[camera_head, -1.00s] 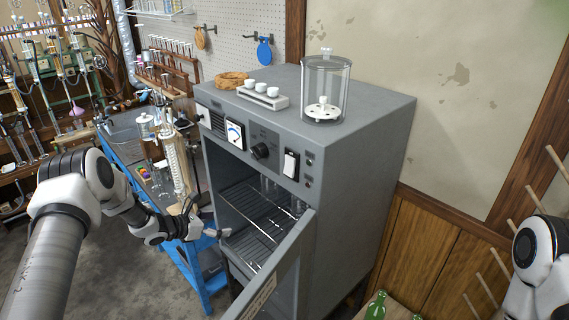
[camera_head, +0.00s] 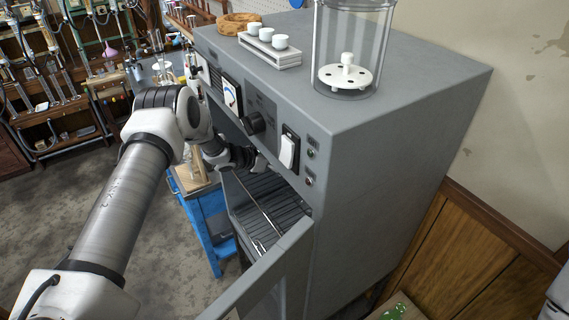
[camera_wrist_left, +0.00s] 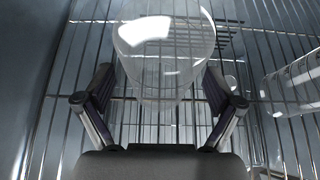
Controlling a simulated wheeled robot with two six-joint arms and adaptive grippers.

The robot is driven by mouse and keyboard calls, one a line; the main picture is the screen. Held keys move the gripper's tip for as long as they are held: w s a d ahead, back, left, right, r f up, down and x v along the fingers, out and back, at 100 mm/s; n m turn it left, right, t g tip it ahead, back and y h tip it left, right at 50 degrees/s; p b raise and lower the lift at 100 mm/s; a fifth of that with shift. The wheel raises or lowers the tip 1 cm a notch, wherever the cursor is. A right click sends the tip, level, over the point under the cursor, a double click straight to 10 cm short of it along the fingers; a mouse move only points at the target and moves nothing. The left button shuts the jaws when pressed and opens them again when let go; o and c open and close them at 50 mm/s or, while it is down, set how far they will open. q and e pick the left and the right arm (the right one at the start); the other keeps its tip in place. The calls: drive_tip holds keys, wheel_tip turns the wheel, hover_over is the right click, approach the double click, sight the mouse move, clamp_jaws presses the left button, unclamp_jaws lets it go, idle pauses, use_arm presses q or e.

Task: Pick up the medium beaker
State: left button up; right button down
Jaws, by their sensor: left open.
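In the left wrist view a clear glass beaker (camera_wrist_left: 165,45) is straight ahead, above wire shelf bars. I cannot tell from its size alone whether it is the medium one. My left gripper (camera_wrist_left: 158,88) is open, with one finger on each side of the beaker's near end; contact cannot be made out. In the head view my left arm reaches into the open grey oven (camera_head: 400,130), and its gripper is mostly hidden behind the oven's front. My right gripper is out of view.
Another clear glass vessel (camera_wrist_left: 297,85) is at the right in the left wrist view. The oven door (camera_head: 270,270) stands open below my arm. A glass jar (camera_head: 352,45), a white block with small cups (camera_head: 270,48) and a cork ring (camera_head: 239,23) are on top.

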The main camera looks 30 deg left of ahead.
use_arm(q)
drive_tip(key=shift+w+d+f, duration=0.1)
drive_tip(key=shift+w+f, duration=0.1)
drive_tip(key=shift+w, duration=0.15)
drive_tip(key=shift+s+r, duration=0.25)
drive_tip(key=shift+r, duration=0.05)
drive_tip(key=shift+c, duration=1)
drive_tip(key=shift+s+r, duration=0.1)
drive_tip(key=shift+s, duration=0.1)
drive_tip(key=c, duration=1.1)
drive_tip(key=shift+o, duration=0.2)
drive_tip(key=shift+w, duration=0.1)
